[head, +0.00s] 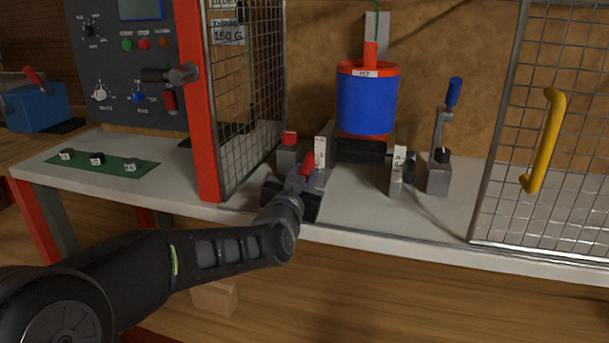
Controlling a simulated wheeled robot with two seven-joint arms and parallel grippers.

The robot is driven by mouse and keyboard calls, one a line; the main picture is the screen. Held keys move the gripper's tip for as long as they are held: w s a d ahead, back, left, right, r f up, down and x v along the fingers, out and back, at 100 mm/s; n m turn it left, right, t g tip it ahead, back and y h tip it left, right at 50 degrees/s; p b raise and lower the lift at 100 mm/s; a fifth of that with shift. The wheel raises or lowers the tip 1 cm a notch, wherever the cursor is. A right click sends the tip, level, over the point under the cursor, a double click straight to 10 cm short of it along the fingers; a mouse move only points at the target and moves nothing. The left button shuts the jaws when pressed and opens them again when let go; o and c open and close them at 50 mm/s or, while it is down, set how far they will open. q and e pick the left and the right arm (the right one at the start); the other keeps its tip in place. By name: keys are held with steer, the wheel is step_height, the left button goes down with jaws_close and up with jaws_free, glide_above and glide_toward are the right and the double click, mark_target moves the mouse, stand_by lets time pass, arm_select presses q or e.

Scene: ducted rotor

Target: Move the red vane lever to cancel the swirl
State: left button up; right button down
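The red vane lever (308,162) shows as a short red handle leaning toward the front of the bench, beside a grey block with a red cap (289,140). My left gripper (303,178) is right at this red handle, and its fingers overlap it in the picture. I cannot tell whether the fingers are closed around it or only beside it. The lever's lower part is hidden by the gripper. The ducted rotor (366,103) is a blue cylinder with red rims, standing behind and to the right. My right gripper is not in view.
A blue-handled lever (453,93) stands nearly upright to the right of the rotor. An open mesh door with a red post (197,100) stands left of my gripper. Another mesh panel with a yellow handle (543,140) is at the right. White scale plates (397,171) stand near the levers.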

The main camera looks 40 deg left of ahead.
arm_select(q)
jaws_close()
stand_by(0.9)
